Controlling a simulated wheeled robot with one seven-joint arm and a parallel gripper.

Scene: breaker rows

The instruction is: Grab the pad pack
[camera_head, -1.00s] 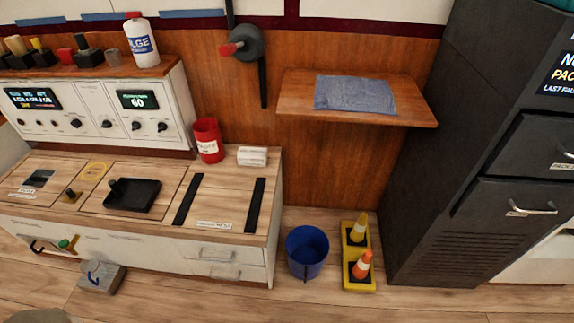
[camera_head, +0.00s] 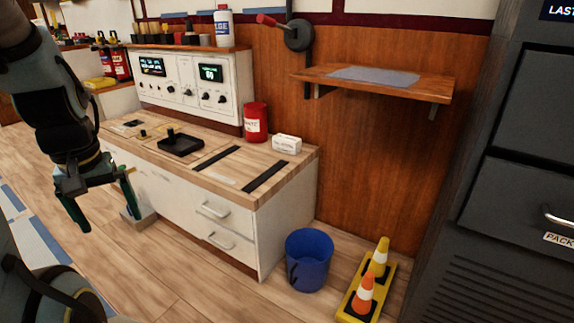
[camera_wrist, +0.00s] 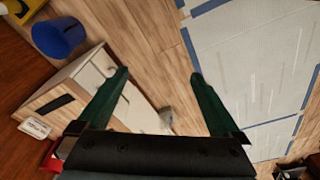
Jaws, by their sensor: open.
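A small white pack with dark print, which looks like the pad pack (camera_head: 287,143), lies on the wooden counter near its right back corner, beside a red canister. It also shows at the left edge of the wrist view (camera_wrist: 35,128); its print is too small to read. My gripper (camera_head: 104,202) hangs at the left, in front of the counter and well apart from the pack. Its green fingers are spread, with nothing between them in the wrist view (camera_wrist: 160,74).
The red canister (camera_head: 255,122) stands close to the pack. A black tray (camera_head: 181,143) and black strips share the counter (camera_head: 215,178). A wooden shelf (camera_head: 420,88) juts from the wall. A blue bucket (camera_head: 309,262) and cones (camera_head: 365,293) stand on the floor. Floor before the counter is mostly clear.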

